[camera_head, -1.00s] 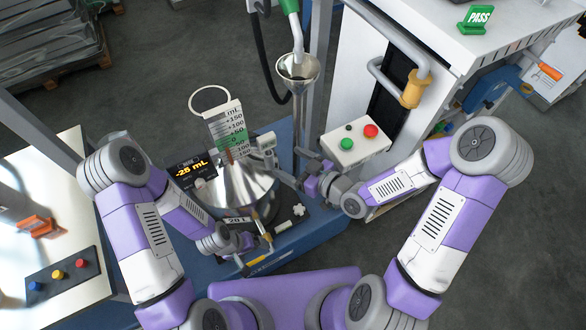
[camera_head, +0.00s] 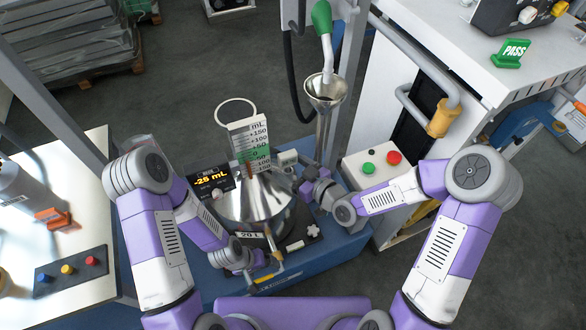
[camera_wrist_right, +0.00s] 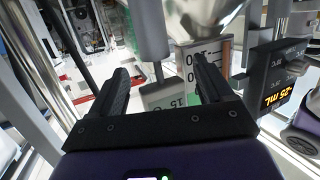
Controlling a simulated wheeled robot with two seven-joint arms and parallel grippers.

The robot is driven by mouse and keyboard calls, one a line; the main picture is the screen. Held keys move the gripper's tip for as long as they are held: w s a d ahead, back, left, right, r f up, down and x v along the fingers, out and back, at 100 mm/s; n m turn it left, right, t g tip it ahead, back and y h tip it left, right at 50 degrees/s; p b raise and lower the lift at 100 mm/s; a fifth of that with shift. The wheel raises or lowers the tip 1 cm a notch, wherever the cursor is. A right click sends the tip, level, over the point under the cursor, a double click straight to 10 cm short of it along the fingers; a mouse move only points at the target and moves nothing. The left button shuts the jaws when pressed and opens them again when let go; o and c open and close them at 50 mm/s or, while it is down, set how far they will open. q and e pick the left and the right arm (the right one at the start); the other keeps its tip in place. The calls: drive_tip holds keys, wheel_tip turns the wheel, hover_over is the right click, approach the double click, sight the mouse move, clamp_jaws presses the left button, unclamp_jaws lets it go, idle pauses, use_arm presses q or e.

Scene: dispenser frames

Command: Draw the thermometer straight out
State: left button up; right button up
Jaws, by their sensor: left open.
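The steel vessel (camera_head: 262,205) stands on the blue base, with a white-and-green scale plate (camera_head: 247,138) at its neck. A small pale grey box (camera_head: 287,158), which looks like the thermometer's head, sits at the vessel's right shoulder. In the right wrist view a grey box with digits (camera_wrist_right: 168,96) shows beyond and between my fingers, below a grey cylinder (camera_wrist_right: 150,35). My right gripper (camera_head: 301,174) is open beside the box; the wrist view shows the fingers (camera_wrist_right: 158,85) apart with nothing clasped. My left gripper (camera_head: 268,262) is open low at the vessel's front, near a yellow handle.
A black display (camera_head: 212,181) reads -25 mL left of the vessel. A funnel (camera_head: 326,92) with a green nozzle stands behind. A button box (camera_head: 375,165) is at the right. A side table with a button panel (camera_head: 70,270) is at the left.

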drive_tip(key=c, duration=0.9)
drive_tip(key=shift+r+p, duration=3.35)
drive_tip(key=shift+r, duration=2)
drive_tip(key=shift+c, duration=0.2)
